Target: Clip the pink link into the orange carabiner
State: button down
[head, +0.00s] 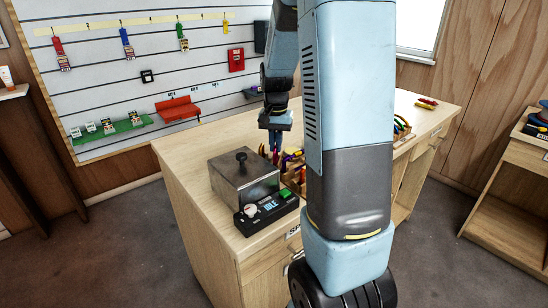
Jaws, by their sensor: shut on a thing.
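My gripper (275,144) points down over the wooden workbench (180,165), just behind the grey metal box. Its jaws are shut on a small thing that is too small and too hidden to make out. Red and purple pieces show right around the fingertips, and I cannot tell which of them is held. I cannot pick out the pink link or the orange carabiner. My arm hides the middle of the bench.
A grey metal box (240,185) with a black knob and a black control unit (268,208) stand at the bench front. A wooden holder (292,180) of coloured tools is close beside them. Red-yellow tools (428,102) lie far right.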

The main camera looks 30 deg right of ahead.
jog(key=shift+r, duration=0.1)
jog(key=shift+r, duration=3.4)
